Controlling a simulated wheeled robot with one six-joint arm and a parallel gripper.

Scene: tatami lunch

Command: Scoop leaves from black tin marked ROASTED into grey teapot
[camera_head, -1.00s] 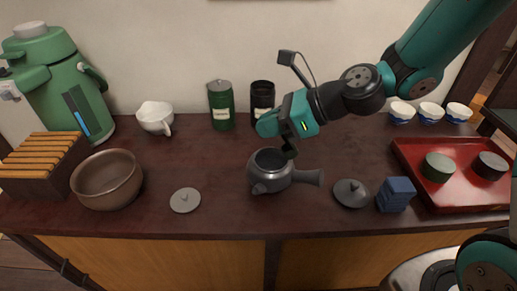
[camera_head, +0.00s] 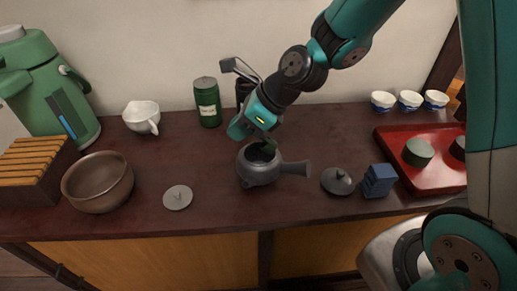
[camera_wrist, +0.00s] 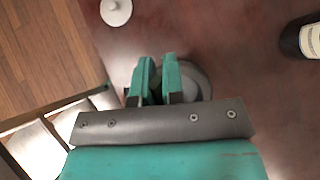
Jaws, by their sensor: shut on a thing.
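The grey teapot (camera_head: 259,174) stands open on the dark table, its side handle pointing right. My gripper (camera_head: 267,146) is over its mouth, pointing down; I cannot tell whether the tips are inside. In the wrist view my gripper's fingers (camera_wrist: 160,72) are close together around a small dark thing, mostly hidden, whose shape I cannot make out. The teapot, also in the wrist view (camera_wrist: 203,82), is mostly hidden behind them.
A red tray (camera_head: 438,182) is at right, a brown bowl (camera_head: 98,184) at left.

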